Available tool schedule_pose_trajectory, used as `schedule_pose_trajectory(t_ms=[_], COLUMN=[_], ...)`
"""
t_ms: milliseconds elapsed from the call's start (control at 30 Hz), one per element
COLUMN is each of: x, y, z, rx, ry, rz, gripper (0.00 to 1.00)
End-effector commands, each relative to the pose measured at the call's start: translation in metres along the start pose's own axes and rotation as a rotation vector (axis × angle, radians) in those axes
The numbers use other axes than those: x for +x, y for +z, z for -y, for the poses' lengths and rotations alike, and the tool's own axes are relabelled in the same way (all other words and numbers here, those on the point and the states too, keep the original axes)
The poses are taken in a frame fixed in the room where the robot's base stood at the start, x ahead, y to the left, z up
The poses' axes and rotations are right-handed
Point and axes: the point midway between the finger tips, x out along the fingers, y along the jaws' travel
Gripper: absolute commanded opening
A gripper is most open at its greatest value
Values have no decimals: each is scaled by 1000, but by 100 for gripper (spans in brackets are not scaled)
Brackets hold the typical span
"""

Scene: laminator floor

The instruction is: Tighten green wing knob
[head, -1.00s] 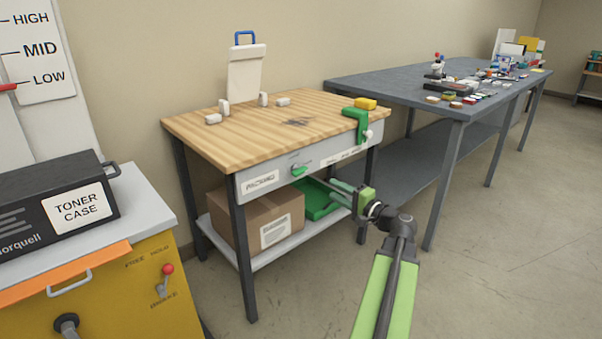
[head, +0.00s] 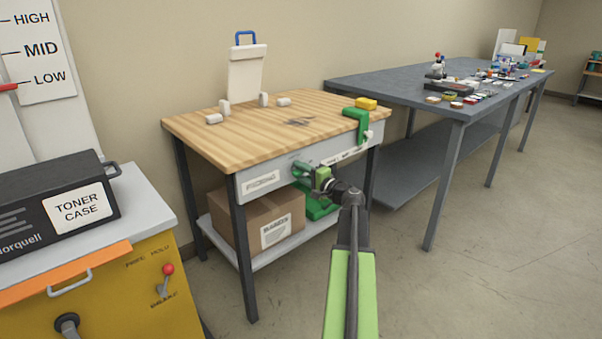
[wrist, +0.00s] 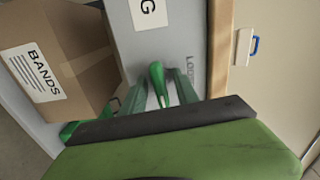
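The green wing knob (wrist: 157,82) is on the grey front panel of the wood-topped packing table. In the wrist view it points along my gripper and lies between the two fingers. My gripper (wrist: 160,91) is open, with a finger on each side of the knob and a small gap showing. In the head view my gripper (head: 304,171) is at the panel and mostly covers the knob. Whether a finger touches the knob is too small to tell.
A cardboard box (head: 270,218) and a green bin (head: 318,207) sit on the shelf below. A green clamp (head: 358,122) grips the table's right corner. A grey table (head: 410,88) stands to the right. The floor (head: 470,270) in front is clear.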

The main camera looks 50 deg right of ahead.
Motion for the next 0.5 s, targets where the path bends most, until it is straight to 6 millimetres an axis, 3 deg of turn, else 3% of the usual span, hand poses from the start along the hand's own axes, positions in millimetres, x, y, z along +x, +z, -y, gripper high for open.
schedule_pose_trajectory(t_ms=[200, 500], x=[0, 0], y=[0, 0], z=[0, 0], rx=[0, 0], ry=[0, 0], rz=[-1, -1], gripper=[36, 0])
